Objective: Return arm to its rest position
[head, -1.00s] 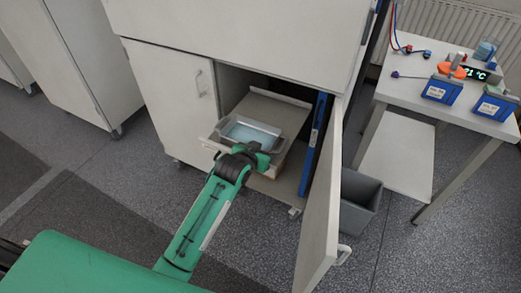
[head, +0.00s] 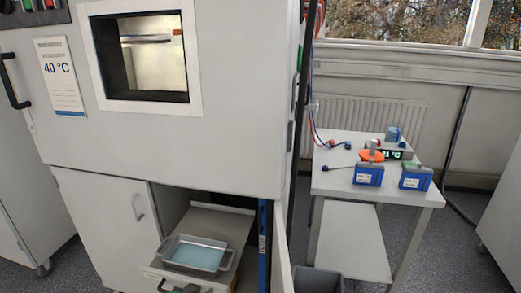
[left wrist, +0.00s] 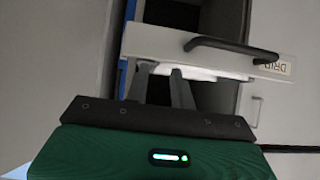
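My left gripper (left wrist: 163,72) is in the left wrist view, its two dark fingers apart with no object seen held between them. The fingers point toward the front of a pale pull-out drawer with a dark bar handle (left wrist: 230,48) and a partly readable "DRIP" label (left wrist: 271,67). I cannot tell whether they touch it. A metal tray (head: 197,253) with a light blue bottom sits in the drawer. My right gripper is not in view.
The cabinet's open door (head: 283,262) stands right of the drawer. A grey bin (head: 318,281) is beside it. A white table (head: 330,180) at the right holds two blue battery packs (head: 368,174) and a temperature display. A closed cabinet door (head: 105,225) is at left.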

